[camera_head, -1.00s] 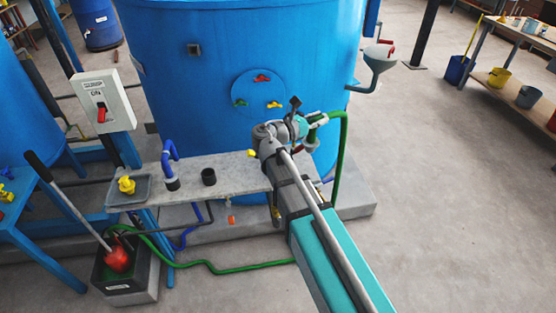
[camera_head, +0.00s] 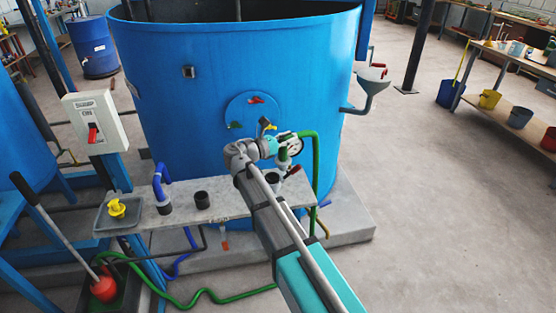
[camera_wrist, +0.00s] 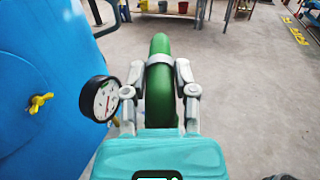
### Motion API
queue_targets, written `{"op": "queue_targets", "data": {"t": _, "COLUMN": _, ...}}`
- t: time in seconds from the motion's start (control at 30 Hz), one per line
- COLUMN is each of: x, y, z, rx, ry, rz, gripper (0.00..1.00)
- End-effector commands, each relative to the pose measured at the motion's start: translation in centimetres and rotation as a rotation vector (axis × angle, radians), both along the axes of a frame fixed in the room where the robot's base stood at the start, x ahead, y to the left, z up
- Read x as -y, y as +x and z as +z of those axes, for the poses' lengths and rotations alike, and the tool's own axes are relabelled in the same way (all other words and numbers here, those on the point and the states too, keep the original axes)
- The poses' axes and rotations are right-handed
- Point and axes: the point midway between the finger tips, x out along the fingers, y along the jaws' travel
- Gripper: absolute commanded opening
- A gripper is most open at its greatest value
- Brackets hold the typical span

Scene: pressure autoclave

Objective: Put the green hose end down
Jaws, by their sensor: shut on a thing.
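My gripper (camera_head: 284,150) is shut on the green hose (camera_head: 316,172) near its end, in front of the blue tank and above the right part of the grey bench. In the wrist view the gripper (camera_wrist: 160,66) has one finger on each side of the thick green hose (camera_wrist: 160,97), which has a light collar around it. In the head view the hose arches up from the gripper and hangs down on its right. The exact end of the hose is hard to make out behind the gripper.
A round gauge (camera_wrist: 100,98) is close left of my gripper. Open floor (camera_head: 430,210) lies right.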

Motion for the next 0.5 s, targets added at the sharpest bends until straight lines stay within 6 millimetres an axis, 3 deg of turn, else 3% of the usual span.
{"op": "queue_targets", "data": {"t": 0.2, "x": -1.4, "y": 1.1, "z": -2.7, "rx": 0.001, "ry": -0.001, "rz": 0.0, "gripper": 0.0}}
{"op": "queue_targets", "data": {"t": 0.5, "x": -2.9, "y": 2.2, "z": -4.8, "rx": 0.001, "ry": -0.001, "rz": -0.001, "gripper": 0.0}}
